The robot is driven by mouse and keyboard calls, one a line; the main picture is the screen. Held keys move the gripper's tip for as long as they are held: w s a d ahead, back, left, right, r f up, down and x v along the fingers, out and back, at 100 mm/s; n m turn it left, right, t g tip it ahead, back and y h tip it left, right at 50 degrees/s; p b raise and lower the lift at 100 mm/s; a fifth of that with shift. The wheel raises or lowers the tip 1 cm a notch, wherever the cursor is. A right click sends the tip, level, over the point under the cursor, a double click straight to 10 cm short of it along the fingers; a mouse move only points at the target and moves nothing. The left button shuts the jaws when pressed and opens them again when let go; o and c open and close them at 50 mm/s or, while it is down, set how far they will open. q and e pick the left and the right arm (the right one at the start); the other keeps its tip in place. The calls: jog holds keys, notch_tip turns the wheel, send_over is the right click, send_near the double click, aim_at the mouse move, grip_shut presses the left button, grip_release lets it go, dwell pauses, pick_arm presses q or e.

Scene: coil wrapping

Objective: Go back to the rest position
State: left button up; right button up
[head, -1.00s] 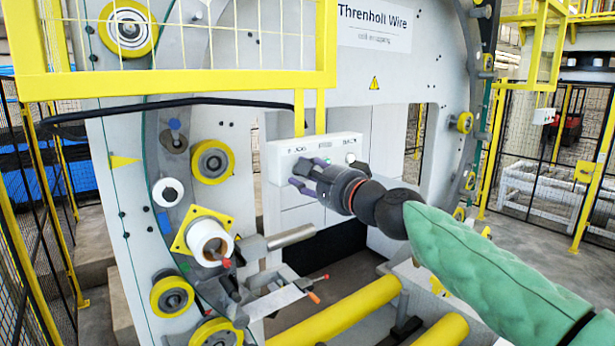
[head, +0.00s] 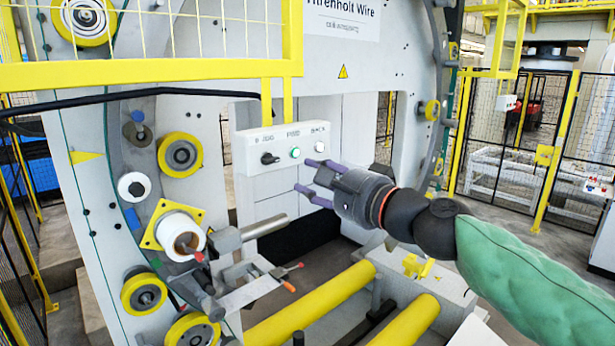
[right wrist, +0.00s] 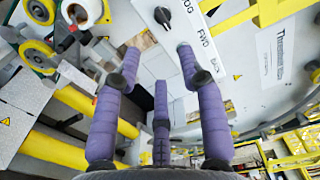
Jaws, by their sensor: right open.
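My right gripper (head: 311,180) is open and empty in the head view, its purple fingers pointing left. It is just below and right of the white control box (head: 262,163), apart from it as far as I can tell. The box carries a black selector knob (head: 270,158), a green button (head: 295,153) and a white button (head: 320,147). In the right wrist view the purple fingers (right wrist: 160,60) are spread, with the knob (right wrist: 162,16) beyond them. My left gripper is not in view.
A yellow guard rail (head: 150,75) crosses above the box. A white roll (head: 180,237) sits on a yellow plate at left. Yellow rollers (head: 310,305) lie below my right arm. A mesh fence (head: 515,130) stands at right, with open floor before it.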

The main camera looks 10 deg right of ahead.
jog(key=shift+f, duration=0.1)
jog(key=w+f+g+h+b, duration=0.1)
jog(key=w+f+b, duration=0.15)
jog(key=f, duration=0.75)
jog(key=w+f+g+h+b, duration=0.15)
jog(key=w+f, duration=0.25)
jog(key=f, duration=0.6)
notch_tip(320, 180, down, 43)
jog(key=d+n+g+h+b, duration=0.2)
jog(key=n+g+h+b, duration=0.15)
jog(key=b, duration=0.65)
jog(key=s+d+f+n+g+h+b, duration=0.15)
jog(key=s+f+b, duration=0.4)
jog(key=f, duration=0.95)
jog(key=s+d+f+n+g+b, duration=0.1)
jog(key=s+f+g+b, duration=0.2)
jog(key=s+f, duration=0.85)
jog(key=s+a+f+n+g+b, duration=0.1)
jog(key=s+f+g+b, duration=0.1)
jog(key=s+f, duration=0.5)
jog(key=s+f+n+g+b, duration=0.1)
jog(key=s+f+b, duration=0.4)
jog(key=f, duration=0.8)
jog(key=shift+s+a+f+n+g+y, duration=0.35)
jog(key=shift+s+a+y, duration=0.1)
jog(key=shift+s, duration=0.7)
